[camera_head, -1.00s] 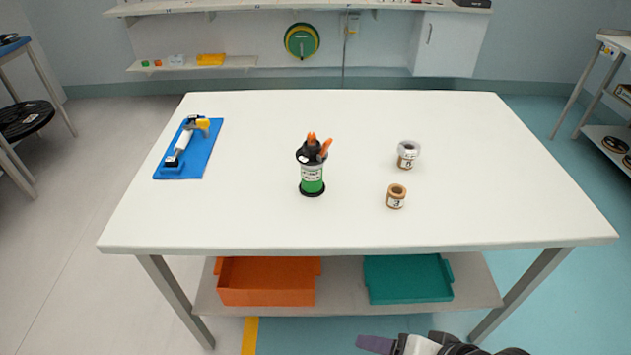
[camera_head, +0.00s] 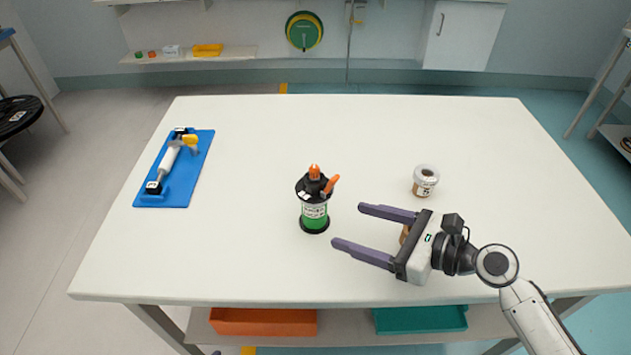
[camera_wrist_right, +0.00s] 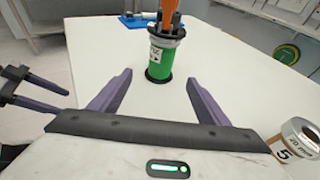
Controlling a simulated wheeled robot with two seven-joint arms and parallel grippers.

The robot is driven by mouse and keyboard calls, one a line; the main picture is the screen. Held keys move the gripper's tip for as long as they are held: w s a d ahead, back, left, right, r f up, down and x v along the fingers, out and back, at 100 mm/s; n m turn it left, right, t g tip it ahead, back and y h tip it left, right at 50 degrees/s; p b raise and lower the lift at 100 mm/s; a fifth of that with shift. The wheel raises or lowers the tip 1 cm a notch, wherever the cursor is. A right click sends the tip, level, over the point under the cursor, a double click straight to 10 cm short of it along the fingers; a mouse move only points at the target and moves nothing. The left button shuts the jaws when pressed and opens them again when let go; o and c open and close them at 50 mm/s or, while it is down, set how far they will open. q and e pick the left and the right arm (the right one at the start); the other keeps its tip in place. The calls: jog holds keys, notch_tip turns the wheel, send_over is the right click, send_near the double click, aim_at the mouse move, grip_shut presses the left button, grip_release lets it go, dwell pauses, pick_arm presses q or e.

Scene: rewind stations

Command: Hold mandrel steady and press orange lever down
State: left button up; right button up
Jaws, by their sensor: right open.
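The mandrel (camera_head: 314,212), an upright cylinder with a green lower part, white label and black head, stands on the white table. An orange lever (camera_head: 331,185) sticks up at an angle from the right of its head, beside an orange tip. It also shows in the right wrist view (camera_wrist_right: 160,62), ahead between the fingers. My right gripper (camera_head: 348,225) is open and empty, to the right of the mandrel and apart from it, fingers pointing towards it.
A silver-topped roll (camera_head: 425,182) stands behind my right gripper. A brown roll (camera_head: 404,234) is mostly hidden by that gripper. A blue board (camera_head: 178,193) with a white cylinder and yellow part lies at the table's left. The table's middle back is clear.

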aim_at(325, 216)
jog(key=shift+w+a, duration=0.1)
jog(key=shift+w, duration=0.2)
jog(key=b+x, duration=0.3)
jog(key=x, duration=0.2)
jog(key=shift+s+f, duration=0.15)
jog(key=shift+f, duration=0.05)
jog(key=x, duration=0.3)
jog(key=shift+a+r+p, duration=0.1)
jog(key=shift+r+p, duration=0.15)
jog(key=shift+p, duration=0.05)
jog(key=shift+w+a+f, duration=0.2)
jog(key=shift+w+a, duration=0.15)
jog(key=shift+a, duration=0.05)
jog(key=shift+w+a+f, duration=0.1)
jog(key=shift+a, duration=0.05)
